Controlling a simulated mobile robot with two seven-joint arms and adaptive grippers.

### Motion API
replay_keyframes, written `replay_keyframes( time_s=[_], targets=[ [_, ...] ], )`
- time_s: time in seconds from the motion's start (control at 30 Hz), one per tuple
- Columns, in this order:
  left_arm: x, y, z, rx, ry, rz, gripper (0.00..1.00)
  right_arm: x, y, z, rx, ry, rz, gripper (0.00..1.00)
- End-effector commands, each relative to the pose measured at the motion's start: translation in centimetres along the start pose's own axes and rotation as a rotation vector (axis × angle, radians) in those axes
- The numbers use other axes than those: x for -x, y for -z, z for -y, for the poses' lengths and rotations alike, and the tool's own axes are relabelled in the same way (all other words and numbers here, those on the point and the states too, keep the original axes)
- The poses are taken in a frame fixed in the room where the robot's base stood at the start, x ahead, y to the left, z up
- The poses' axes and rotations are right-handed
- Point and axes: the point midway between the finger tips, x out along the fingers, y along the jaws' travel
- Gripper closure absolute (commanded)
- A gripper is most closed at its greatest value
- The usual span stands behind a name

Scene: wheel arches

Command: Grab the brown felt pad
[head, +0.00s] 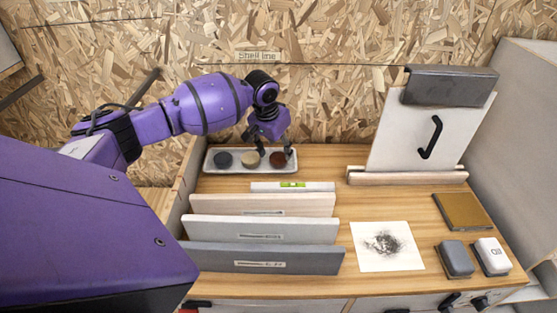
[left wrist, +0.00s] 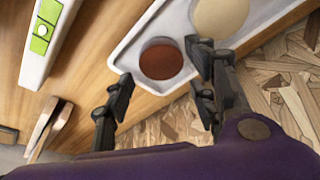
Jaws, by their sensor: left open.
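The brown felt pad (head: 278,159) is a round reddish-brown disc at the right end of a pale tray (head: 222,170) at the back of the bench. In the left wrist view the brown pad (left wrist: 161,60) lies flat in the tray's end. My left gripper (head: 276,150) reaches down over that end, its fingers apart on either side of the pad in the picture. In the left wrist view the left gripper (left wrist: 160,72) is open and empty; I cannot tell its exact height above the pad. My right gripper is not in view.
A cream disc (head: 250,158) and a dark disc (head: 223,159) share the tray. A level (head: 292,187) and upright panels (head: 264,230) stand in front. A leaning white board (head: 405,135) is to the right. The chipboard wall (head: 335,100) rises close behind.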

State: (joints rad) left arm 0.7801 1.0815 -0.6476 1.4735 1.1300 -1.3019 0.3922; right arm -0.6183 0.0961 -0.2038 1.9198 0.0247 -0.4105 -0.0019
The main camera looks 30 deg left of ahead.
Motion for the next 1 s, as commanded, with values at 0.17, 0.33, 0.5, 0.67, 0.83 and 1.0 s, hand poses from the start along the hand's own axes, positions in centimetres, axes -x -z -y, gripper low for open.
replay_keyframes(
  time_s=[0.17,0.33,0.5,0.67,0.83,1.0],
  targets=[
    [-3.9,-0.8,-0.1,-0.002,0.0,0.016,0.48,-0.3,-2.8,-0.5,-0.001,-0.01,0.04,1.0],
    [-3.7,-0.3,-0.1,-0.001,0.0,0.004,0.48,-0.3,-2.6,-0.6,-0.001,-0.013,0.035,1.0],
    [-3.4,-0.2,-0.1,-0.002,0.0,0.001,0.58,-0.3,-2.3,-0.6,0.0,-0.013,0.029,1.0],
    [-3.4,-0.2,-0.1,-0.002,0.0,0.001,0.72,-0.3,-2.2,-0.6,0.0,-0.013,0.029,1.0],
    [-3.4,-0.2,-0.1,-0.002,0.0,0.001,0.72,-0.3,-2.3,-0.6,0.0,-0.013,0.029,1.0],
    [-3.2,-0.1,-0.1,-0.001,0.0,0.0,0.72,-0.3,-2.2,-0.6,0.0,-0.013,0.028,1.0]
  ],
)
